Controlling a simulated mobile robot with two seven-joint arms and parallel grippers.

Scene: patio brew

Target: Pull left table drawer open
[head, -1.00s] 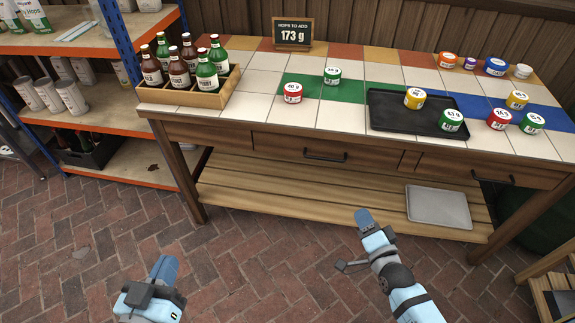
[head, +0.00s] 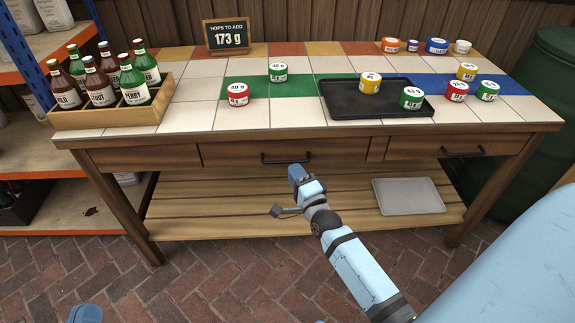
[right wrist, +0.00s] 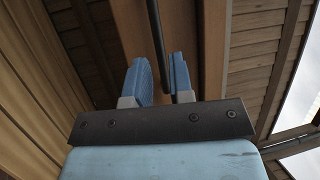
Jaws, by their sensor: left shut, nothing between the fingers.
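The left table drawer (head: 228,154) is a wooden front under the tiled table top, and it looks flush with the frame. My right gripper (head: 296,172) is just below that handle in the head view. In the right wrist view its two blue fingers (right wrist: 160,80) are apart, with the dark handle bar (right wrist: 157,45) running between them. Whether they touch the bar I cannot tell. My left gripper (head: 86,313) shows only as a blue tip at the bottom left edge, shut and empty, away from the table.
The right drawer (head: 420,148) has its own handle (head: 462,152). On the table top are a bottle crate (head: 115,117), a black tray (head: 340,105) and several labelled jars. A grey tray (head: 408,196) lies on the lower shelf. A green barrel (head: 555,75) stands at right.

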